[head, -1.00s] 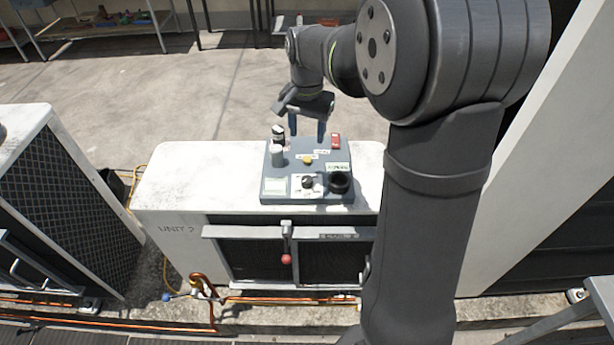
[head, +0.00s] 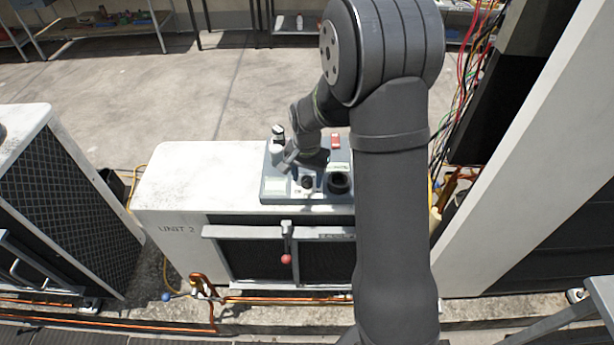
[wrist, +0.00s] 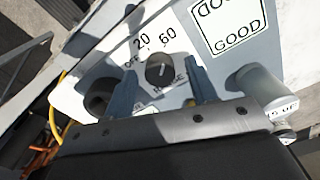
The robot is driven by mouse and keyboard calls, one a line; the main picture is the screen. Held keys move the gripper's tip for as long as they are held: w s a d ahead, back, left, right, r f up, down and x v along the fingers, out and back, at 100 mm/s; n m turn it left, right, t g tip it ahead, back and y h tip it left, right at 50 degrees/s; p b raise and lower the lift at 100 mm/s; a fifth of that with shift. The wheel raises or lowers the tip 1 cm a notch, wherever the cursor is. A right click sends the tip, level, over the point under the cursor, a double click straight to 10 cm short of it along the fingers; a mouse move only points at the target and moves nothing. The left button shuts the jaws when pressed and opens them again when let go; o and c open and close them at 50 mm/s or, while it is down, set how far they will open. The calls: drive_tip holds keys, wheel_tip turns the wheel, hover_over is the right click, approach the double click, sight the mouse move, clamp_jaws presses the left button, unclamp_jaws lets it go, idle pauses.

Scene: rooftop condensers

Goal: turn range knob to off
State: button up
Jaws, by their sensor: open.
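The range knob (wrist: 160,71) is a small dark round knob with a light pointer mark on a white panel plate. Printed marks OFF, 20 and 60 stand around it in the wrist view; I cannot tell clearly which one the pointer faces. In the head view the knob (head: 307,182) shows just below my gripper. My gripper (wrist: 159,80) is open, with one finger on each side of the knob and visible gaps between. Whether the fingertips are level with the knob is unclear. The grey control panel (head: 272,196) lies on the white condenser top.
A black round socket (head: 339,183) sits right of the knob. A pale cylinder (head: 277,155) stands at the panel's left, and a red part (head: 336,142) at the back. The condenser top (head: 185,175) is clear on the left. Loose wires (head: 462,100) hang at right.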

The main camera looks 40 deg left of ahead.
drive_tip(key=shift+f, duration=0.15)
drive_tip(key=c, duration=1)
drive_tip(key=shift+n, duration=0.3)
drive_tip(key=n, duration=0.4)
drive_tip(key=shift+n, duration=0.4)
drive_tip(key=n, duration=0.4)
drive_tip(key=shift+n, duration=0.3)
drive_tip(key=n, duration=0.5)
drive_tip(key=shift+n, duration=2.4)
drive_tip(key=shift+o, duration=0.2)
